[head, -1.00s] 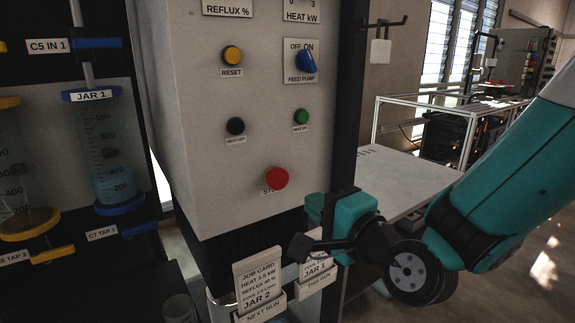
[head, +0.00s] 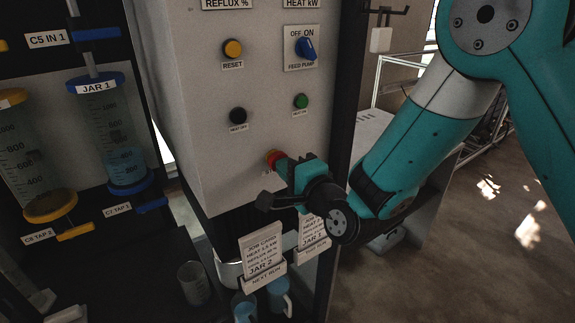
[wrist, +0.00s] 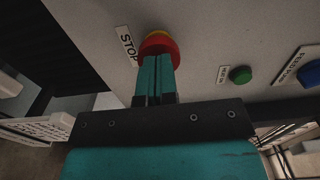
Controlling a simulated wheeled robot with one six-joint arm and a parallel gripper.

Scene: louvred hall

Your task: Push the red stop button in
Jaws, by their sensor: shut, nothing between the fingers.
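The red stop button (head: 274,157) sits low on the pale control panel (head: 225,180), partly hidden behind my gripper in the head view. In the wrist view the red button (wrist: 160,42), with a yellow ring around its base, lies right at the tips of my gripper (wrist: 158,58). A STOP label (wrist: 126,43) is to its left. My gripper (head: 283,166) is shut and empty, its fingers pointing at the panel. The fingertips overlap the button's face and look to be touching it or very close. I cannot tell how far in the button is.
A green button (head: 301,101), a black button (head: 238,116), a yellow reset button (head: 233,48) and a blue feed pump knob (head: 305,48) are higher on the panel. Card holders (head: 264,259) and a beaker (head: 194,283) are below. Jars (head: 110,130) stand left.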

